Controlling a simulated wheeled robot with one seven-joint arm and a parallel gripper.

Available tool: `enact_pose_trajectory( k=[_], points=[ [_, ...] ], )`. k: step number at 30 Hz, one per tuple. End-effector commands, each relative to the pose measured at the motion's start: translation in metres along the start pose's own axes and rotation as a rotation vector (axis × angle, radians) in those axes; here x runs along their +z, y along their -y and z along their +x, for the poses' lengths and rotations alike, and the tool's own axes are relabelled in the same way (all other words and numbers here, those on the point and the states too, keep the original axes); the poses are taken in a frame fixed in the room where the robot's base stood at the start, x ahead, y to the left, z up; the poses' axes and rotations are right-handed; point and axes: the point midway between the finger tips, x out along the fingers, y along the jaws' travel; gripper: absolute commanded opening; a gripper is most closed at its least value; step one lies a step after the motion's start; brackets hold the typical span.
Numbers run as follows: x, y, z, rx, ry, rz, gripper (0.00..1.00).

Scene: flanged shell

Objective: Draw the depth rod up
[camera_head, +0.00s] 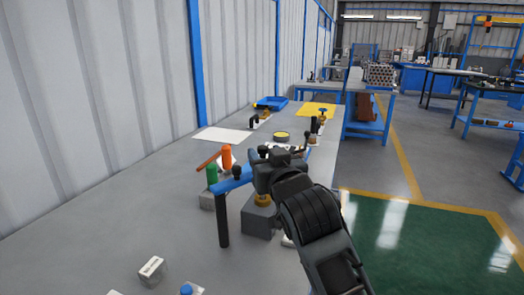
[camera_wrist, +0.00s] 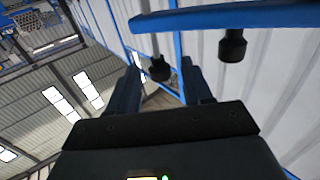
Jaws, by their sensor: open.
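A black knob (camera_head: 237,172) stands on the bar. In the wrist view the blue bar (camera_wrist: 215,17) crosses the top, with one black knob (camera_wrist: 232,45) right of the fingers. A second black knob (camera_wrist: 160,68) appears between my open fingers, seemingly apart from both. I cannot tell for sure which knob belongs to the depth rod; its shaft is hidden. My gripper (camera_head: 268,160) is at the bar's right part; it also shows in the wrist view (camera_wrist: 161,65).
A green cylinder (camera_head: 212,175) and an orange cylinder (camera_head: 227,157) stand behind the bar. A grey block (camera_head: 258,218) is below my gripper. The left bench is mostly clear.

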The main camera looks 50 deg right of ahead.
Motion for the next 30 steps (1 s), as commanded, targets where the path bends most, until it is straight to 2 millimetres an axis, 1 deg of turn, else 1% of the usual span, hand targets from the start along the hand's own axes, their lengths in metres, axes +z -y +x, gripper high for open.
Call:
enact_pose_trajectory(
  k=[1, 3, 6, 10, 16, 17, 30],
  points=[
    [-0.001, 0.0, 0.007, 0.0, -0.001, 0.0, 0.5],
    [-0.001, 0.0, 0.015, 0.0, -0.001, 0.0, 0.5],
    [-0.001, 0.0, 0.023, 0.0, -0.001, 0.001, 0.5],
    [0.0, 0.0, 0.026, -0.001, -0.001, 0.001, 0.5],
    [0.0, 0.0, 0.027, -0.001, -0.001, 0.001, 0.5],
    [0.0, 0.0, 0.026, -0.001, -0.001, 0.001, 0.48],
    [0.0, 0.0, 0.026, -0.001, 0.0, 0.0, 0.06]
  ],
)
